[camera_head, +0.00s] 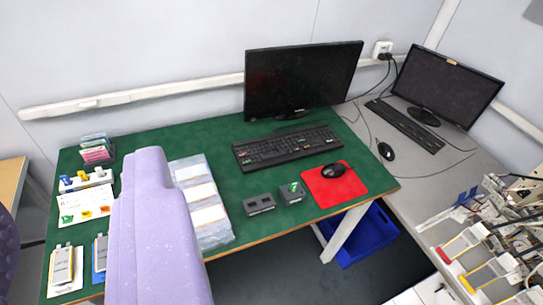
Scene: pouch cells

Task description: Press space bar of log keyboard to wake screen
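A black keyboard (287,147) lies on the green desk mat in front of a large black monitor (300,82), whose screen is dark. A second, slimmer black keyboard (405,125) lies on the grey desk to the right, by another monitor (447,86) with a dark screen. No label tells which is the log keyboard. The space bars are too small to make out. My gripper is not in view, and nothing is seen touching either keyboard.
A red mouse pad (335,187) with a black mouse (333,170) and two small dark boxes (259,205) sit near the green desk's front edge. Bagged white packs (208,215) lie left. A lavender shape hides the lower left. Cluttered equipment (500,235) stands lower right.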

